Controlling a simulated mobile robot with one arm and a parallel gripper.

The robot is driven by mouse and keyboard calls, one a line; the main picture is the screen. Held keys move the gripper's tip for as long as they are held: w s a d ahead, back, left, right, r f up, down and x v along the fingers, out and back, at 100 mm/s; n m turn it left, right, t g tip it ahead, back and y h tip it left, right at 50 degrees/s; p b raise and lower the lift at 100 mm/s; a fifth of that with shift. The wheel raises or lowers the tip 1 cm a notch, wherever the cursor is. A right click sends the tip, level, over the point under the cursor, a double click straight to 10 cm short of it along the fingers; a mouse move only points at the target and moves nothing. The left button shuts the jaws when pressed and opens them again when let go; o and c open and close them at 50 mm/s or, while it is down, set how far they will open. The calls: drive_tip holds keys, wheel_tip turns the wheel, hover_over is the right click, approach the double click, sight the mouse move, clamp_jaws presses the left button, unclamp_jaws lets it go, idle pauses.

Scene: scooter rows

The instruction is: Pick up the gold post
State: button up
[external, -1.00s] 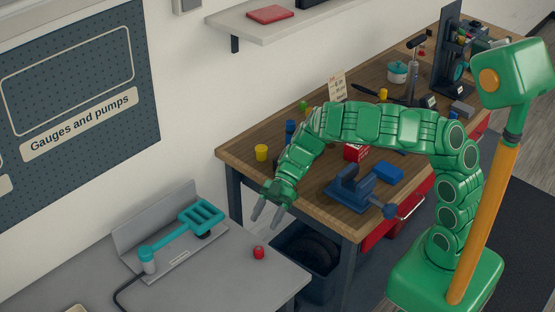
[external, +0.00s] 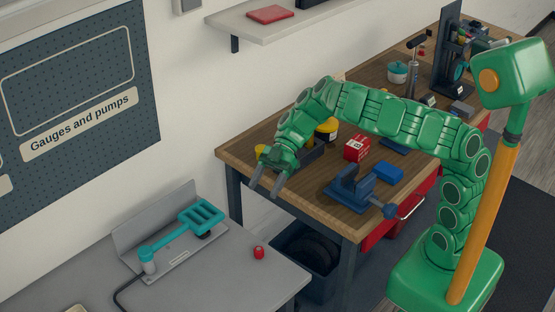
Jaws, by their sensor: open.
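A yellow-gold post (external: 259,149) stands near the left end of the wooden workbench (external: 236,158). My wrist covers most of it, and only its upper left part shows. My gripper (external: 264,190) is open and empty. Its two grey fingers point down and to the front left, over the bench's left front corner in the picture. They appear in front of the post and not around it. I cannot tell their exact height or distance from it. Another yellow piece (external: 327,126) with dark parts shows beneath my forearm.
A red and white box (external: 357,148), a blue block (external: 389,172) and a dark blue vise (external: 356,188) stand right of my gripper. A grey bench (external: 230,275) with a teal tool (external: 186,228) and a red knob (external: 259,253) is in front.

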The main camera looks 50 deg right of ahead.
wheel_tip(320, 180, up, 5)
drive_tip(key=w+d+r+m+t, duration=0.1)
drive_tip(key=w+d+m+t, duration=0.3)
drive_tip(key=d, duration=0.6)
drive_tip(key=w+d+r+m+t, duration=0.2)
drive_tip(key=w+d+m+t, duration=0.3)
drive_tip(key=d, duration=0.6)
drive_tip(key=d+f+m+t+h, duration=0.3)
drive_tip(key=d+m+t+h, duration=0.1)
drive_tip(key=d, duration=1.3)
drive_tip(key=w+a+f, duration=0.3)
drive_tip(key=w+f, duration=0.3)
drive_tip(key=f, duration=0.2)
drive_tip(key=shift+f, duration=0.2)
drive_tip(key=shift+w+a, duration=0.1)
clamp_jaws()
